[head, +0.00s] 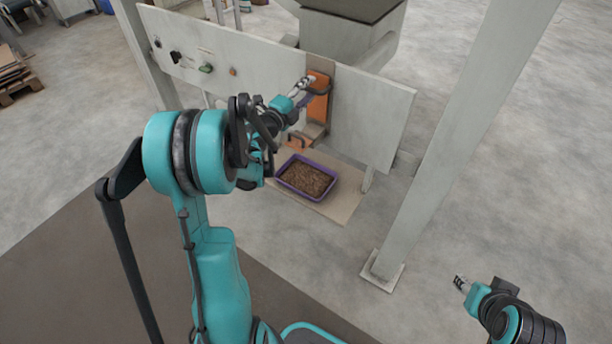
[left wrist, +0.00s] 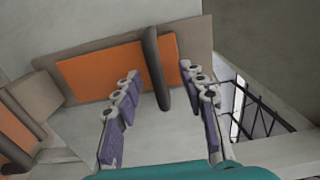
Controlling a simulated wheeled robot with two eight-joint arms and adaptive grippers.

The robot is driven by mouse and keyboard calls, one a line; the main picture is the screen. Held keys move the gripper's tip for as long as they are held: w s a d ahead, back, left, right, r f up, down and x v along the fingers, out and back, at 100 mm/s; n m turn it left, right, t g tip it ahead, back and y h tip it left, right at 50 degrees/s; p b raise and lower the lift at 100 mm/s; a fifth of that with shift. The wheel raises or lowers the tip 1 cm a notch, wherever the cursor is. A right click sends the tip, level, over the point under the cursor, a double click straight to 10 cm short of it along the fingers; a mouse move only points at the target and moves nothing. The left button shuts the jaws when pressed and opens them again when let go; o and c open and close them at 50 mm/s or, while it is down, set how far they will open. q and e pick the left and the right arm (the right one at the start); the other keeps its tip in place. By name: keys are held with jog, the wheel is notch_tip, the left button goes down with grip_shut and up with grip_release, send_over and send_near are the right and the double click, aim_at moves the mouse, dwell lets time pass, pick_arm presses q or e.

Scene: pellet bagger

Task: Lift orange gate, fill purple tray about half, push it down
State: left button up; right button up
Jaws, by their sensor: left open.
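The orange gate (head: 317,108) sits in a brown frame on the pale panel, with a dark bar handle across it. The gate also shows in the left wrist view (left wrist: 85,75), with the handle (left wrist: 153,62) standing out from it. My left gripper (left wrist: 159,75) is open, its purple-padded fingers on either side of the handle with gaps. The purple tray (head: 281,184) stands on the floor mat below the gate, with brown pellets covering its bottom; their depth is hard to judge. My right gripper (head: 461,284) is at the lower right, away from everything; its jaw opening is too small to tell.
A pale panel (head: 375,125) with several knobs and switches holds the gate, under a grey hopper (head: 345,40). Another orange part (head: 296,142) shows low, behind the tray. A beige mat (head: 340,208) lies under the tray. A pale post (head: 455,130) stands at right.

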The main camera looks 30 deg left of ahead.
pick_arm(q)
jog(key=s, duration=0.7)
jog(key=shift+a, duration=0.3)
jog(key=shift+r, duration=0.1)
dwell(0.6)
jog(key=s+d+r+n+y, duration=0.35)
jog(key=r+n+y, duration=0.5)
jog(key=n, duration=0.35)
jog(key=s+d+f+n+g+h, duration=0.3)
jog(key=s+d+f+g, duration=0.2)
jog(key=s+d+f, duration=0.3)
jog(key=s+d+f+n+g+h, duration=0.4)
jog(key=s+d+f+g, duration=0.2)
jog(key=s, duration=0.7)
jog(key=d+f, duration=0.2)
jog(key=d, duration=0.2)
jog(key=shift+s+d+f, duration=0.15)
jog(key=shift+s+f, duration=0.05)
jog(key=shift+s, duration=0.05)
